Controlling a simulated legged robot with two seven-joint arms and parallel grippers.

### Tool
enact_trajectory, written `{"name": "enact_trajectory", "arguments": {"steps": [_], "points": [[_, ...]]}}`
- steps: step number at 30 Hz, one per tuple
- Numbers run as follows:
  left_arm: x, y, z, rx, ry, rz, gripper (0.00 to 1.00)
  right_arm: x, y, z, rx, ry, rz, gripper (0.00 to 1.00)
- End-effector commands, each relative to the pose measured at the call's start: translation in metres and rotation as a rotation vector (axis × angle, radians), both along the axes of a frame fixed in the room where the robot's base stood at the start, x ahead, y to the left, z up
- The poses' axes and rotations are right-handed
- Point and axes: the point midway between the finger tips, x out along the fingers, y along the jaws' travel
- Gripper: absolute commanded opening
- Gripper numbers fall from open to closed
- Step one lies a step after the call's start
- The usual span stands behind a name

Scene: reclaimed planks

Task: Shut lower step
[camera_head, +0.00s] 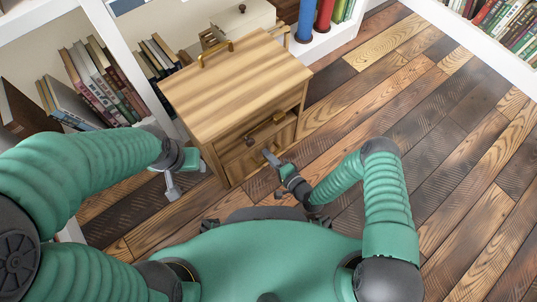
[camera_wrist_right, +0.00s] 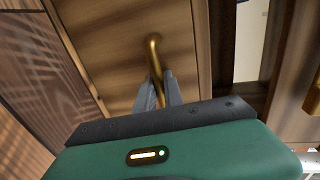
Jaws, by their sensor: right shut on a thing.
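A wooden step cabinet (camera_head: 225,85) stands in front of me. The lower step's front (camera_head: 250,163) is below the upper front and appears to stick out a little; how far is hard to tell. My right gripper (camera_head: 270,155) is at this lower front. In the right wrist view, my right gripper's fingers (camera_wrist_right: 158,95) are shut on a curved brass handle (camera_wrist_right: 154,50) on a wooden panel (camera_wrist_right: 110,40). My left gripper (camera_head: 188,180) is open and empty, left of the cabinet and apart from it.
Shelves with books (camera_head: 105,85) stand at the left. A white bookshelf (camera_head: 490,45) is at the upper right. The plank floor (camera_head: 450,150) at the right is clear.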

Motion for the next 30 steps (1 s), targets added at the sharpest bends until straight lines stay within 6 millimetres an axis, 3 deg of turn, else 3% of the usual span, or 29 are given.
{"name": "enact_trajectory", "arguments": {"steps": [8, 9, 13, 30], "points": [[-0.0001, -0.0002, -0.0012, 0.0, 0.0, -0.001, 0.53, -0.0013, 0.004, -0.0028, -0.002, 0.007, 0.008, 0.0], [-0.0001, -0.0002, -0.0012, 0.0, 0.0, -0.001, 0.53, -0.0011, 0.0038, -0.0027, -0.002, 0.006, 0.007, 0.18], [-0.0002, -0.0001, -0.0011, 0.0, 0.0, 0.0, 0.53, 0.0001, 0.0028, -0.0015, -0.002, 0.003, 0.004, 0.34], [-0.0001, -0.0001, -0.0002, 0.0, 0.0, 0.0, 0.53, 0.0042, 0.0002, 0.0027, -0.001, -0.008, -0.004, 0.34]]}}
